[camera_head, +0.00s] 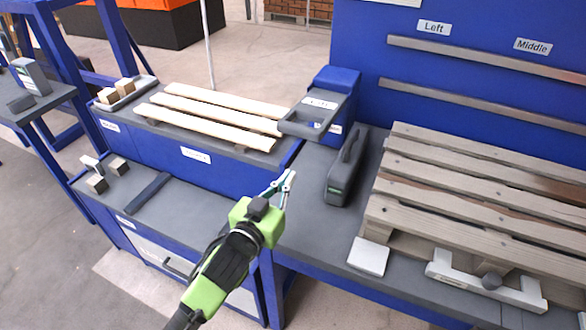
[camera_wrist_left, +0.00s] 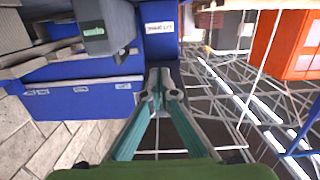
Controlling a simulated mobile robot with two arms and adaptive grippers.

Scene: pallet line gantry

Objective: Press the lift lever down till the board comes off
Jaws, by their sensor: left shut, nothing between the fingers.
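A wooden pallet (camera_head: 480,190) with several slats lies on the grey bench at the right in the head view. My left gripper (camera_head: 286,182) is shut and empty, in the air near the bench's left end, well left of the pallet. Its fingertips meet in the left wrist view (camera_wrist_left: 160,84). My right gripper is out of view.
A dark grey block-shaped unit (camera_head: 345,170) stands on the bench between my left gripper and the pallet. A grey tray (camera_head: 312,125) sits behind the gripper. Loose boards (camera_head: 205,118) lie at the left. A blue panel with rails (camera_head: 480,65) rises behind the pallet.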

